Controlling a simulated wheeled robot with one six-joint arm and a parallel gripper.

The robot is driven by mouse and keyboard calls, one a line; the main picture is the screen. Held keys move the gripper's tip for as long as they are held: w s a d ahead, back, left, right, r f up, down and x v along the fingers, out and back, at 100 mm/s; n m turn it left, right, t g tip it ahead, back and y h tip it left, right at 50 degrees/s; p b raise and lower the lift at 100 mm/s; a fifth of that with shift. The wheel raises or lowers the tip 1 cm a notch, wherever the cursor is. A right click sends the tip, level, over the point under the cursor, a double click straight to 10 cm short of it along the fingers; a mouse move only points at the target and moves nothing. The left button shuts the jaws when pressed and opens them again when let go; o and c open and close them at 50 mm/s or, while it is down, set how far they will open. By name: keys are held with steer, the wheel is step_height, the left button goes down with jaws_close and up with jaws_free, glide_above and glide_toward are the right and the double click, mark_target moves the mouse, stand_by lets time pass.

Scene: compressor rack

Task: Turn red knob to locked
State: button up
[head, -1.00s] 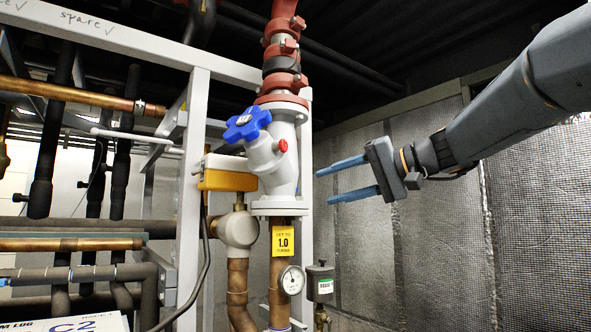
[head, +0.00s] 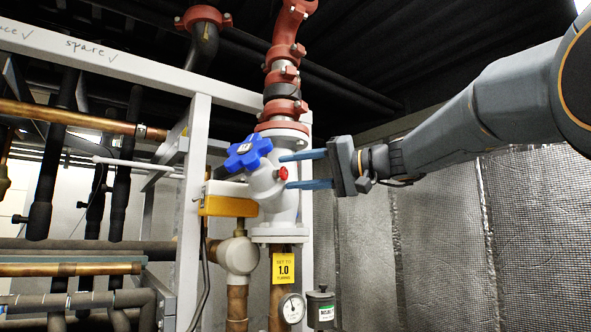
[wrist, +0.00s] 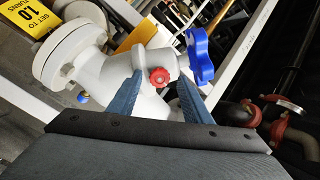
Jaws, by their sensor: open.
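The small red knob (head: 283,173) sits on the right side of the white valve body (head: 278,205). It also shows in the wrist view (wrist: 159,75), facing the camera. My gripper (head: 283,171) is open, its two blue fingers pointing left toward the valve, one above and one below the red knob in the head view. In the wrist view the fingertips (wrist: 159,84) lie on either side of the knob. I cannot tell whether they touch the valve body. A larger blue handwheel (head: 248,152) is on the valve's upper left, also seen in the wrist view (wrist: 199,56).
A yellow box (head: 228,206) is left of the valve. A yellow "SET TO 1.0 TURNS" tag (head: 284,269) and a dial gauge (head: 292,308) are below. A white frame post (head: 192,215) stands left. Space right of the valve, under my arm, looks clear.

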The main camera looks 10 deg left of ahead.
steer(key=c, duration=1.1)
steer(key=shift+o, duration=0.2)
steer(key=shift+m, duration=0.5)
steer(key=m, duration=0.3)
steer(key=shift+m+b, duration=0.4)
steer(key=m+p, duration=0.1)
steer(key=m, duration=0.3)
steer(key=shift+m, duration=0.3)
steer(key=m+p, duration=0.2)
steer(key=m, duration=0.2)
steer(key=shift+f+m+p, duration=0.15)
steer(key=shift+m+p, duration=1.1)
steer(key=shift+m, duration=0.95)
